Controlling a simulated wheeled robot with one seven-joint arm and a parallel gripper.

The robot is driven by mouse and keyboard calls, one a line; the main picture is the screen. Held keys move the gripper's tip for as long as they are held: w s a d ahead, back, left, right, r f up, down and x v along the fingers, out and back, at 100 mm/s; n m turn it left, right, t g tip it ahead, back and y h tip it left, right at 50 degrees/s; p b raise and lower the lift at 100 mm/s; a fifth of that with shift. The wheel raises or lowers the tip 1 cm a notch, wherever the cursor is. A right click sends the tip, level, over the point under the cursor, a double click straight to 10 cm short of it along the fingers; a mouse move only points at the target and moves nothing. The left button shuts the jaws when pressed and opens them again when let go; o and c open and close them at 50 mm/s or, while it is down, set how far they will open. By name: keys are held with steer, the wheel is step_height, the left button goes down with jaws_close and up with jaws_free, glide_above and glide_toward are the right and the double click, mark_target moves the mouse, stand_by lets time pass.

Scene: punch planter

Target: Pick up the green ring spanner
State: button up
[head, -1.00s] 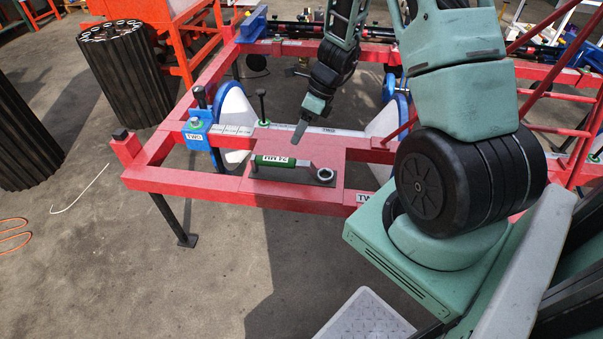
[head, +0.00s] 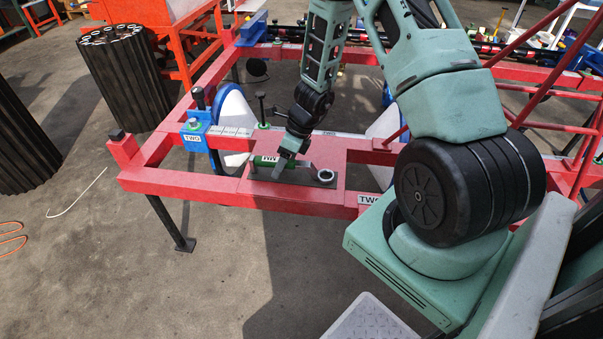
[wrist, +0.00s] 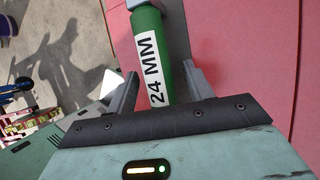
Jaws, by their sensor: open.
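My gripper (head: 281,172) is at the spanner's handle in the head view. In the wrist view my gripper (wrist: 157,88) is open, with one finger on each side of the handle and gaps visible. The ring end is out of the wrist view.
The red frame (head: 180,181) surrounds the panel. White-and-blue wheels (head: 236,115) sit behind. A black ribbed cylinder (head: 125,75) stands at left. The floor in front is open.

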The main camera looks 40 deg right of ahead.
steer(key=shift+r, duration=0.1)
jaws_close()
